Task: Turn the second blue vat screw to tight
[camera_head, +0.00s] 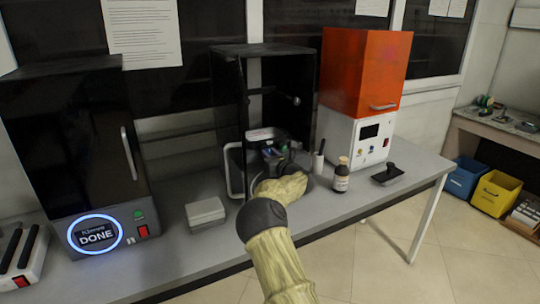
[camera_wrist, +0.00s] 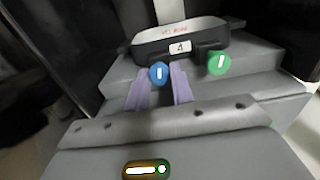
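In the wrist view a blue round screw (camera_wrist: 159,73) with an upright white mark sits at the front of the black vat (camera_wrist: 192,36), below a tag reading 4. To its right is a green screw (camera_wrist: 218,63) with a slightly tilted white mark. My gripper (camera_wrist: 160,78) has its two pale purple fingers on either side of the blue screw. I cannot tell whether they press on it. In the head view my gripper (camera_head: 272,154) is inside the open black cabinet (camera_head: 228,95), mostly hidden by my arm. Only one blue screw is clear.
The stepped grey body (camera_wrist: 170,125) lies under the vat, with an orange-green indicator (camera_wrist: 146,170) in front. In the head view a brown bottle (camera_head: 341,175) and a black tray (camera_head: 387,175) stand right of my arm. A grey box (camera_head: 205,213) lies left.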

